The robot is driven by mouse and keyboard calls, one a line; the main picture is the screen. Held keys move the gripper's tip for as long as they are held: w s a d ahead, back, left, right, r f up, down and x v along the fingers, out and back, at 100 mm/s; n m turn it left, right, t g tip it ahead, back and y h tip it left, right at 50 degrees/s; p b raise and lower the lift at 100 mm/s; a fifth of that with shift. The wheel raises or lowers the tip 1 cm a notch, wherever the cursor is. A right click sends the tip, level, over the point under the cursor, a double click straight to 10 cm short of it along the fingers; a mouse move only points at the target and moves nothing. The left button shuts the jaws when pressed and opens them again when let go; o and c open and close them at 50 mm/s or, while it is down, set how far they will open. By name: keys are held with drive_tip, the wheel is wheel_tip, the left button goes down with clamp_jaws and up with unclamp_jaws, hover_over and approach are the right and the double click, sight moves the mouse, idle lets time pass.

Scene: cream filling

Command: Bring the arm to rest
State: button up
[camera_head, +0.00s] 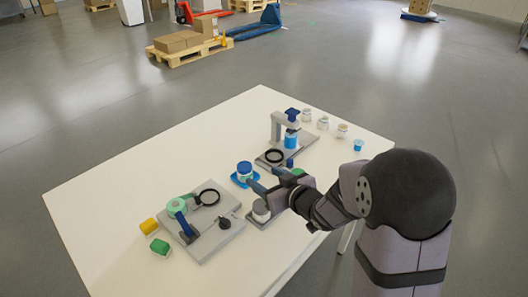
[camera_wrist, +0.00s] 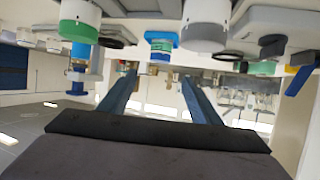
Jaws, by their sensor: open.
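My gripper (camera_head: 270,180) is over the white table (camera_head: 130,190), its two blue-grey fingers apart. In the wrist view my gripper (camera_wrist: 158,78) is open, with nothing held between the fingers. A grey-lidded white jar (camera_head: 261,210) stands on a grey base beside my wrist, partly close behind the fingers. The wrist view appears upside down.
A grey station with a blue lever (camera_head: 176,207) and black ring is at the left. A taller press (camera_head: 285,125) stands behind. Small jars (camera_head: 323,123) and a blue cup (camera_head: 358,145) line the right. The table's left is bare.

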drive_tip(key=s+d+h, duration=0.1)
drive_tip(key=d, duration=0.1)
drive_tip(key=s+d+f+m+g+h+p, duration=0.1)
drive_tip(key=d+h, duration=0.1)
drive_tip(key=d, duration=0.1)
drive_tip(key=s+d+f+m+g+h, duration=0.1)
drive_tip(key=d, duration=0.2)
drive_tip(key=shift+s+f+h, duration=0.15)
drive_tip(key=shift+s+h, duration=0.2)
drive_tip(key=shift+h, duration=0.05)
drive_tip(key=s+d+g, duration=0.1)
drive_tip(key=s, duration=0.1)
drive_tip(key=s+d+f+m+g+h+p, duration=0.1)
drive_tip(key=s, duration=0.1)
drive_tip(key=s+d+h, duration=0.1)
drive_tip(key=s, duration=0.1)
drive_tip(key=shift+d+f+m+g, duration=0.2)
drive_tip(key=shift+d+m+g, duration=0.15)
drive_tip(key=shift+m+g, duration=0.05)
drive_tip(key=s+m+g+p, duration=0.2)
drive_tip(key=s+g, duration=0.5)
drive_tip(key=s, duration=1.1)
drive_tip(key=shift+s, duration=0.2)
drive_tip(key=shift+d, duration=0.1)
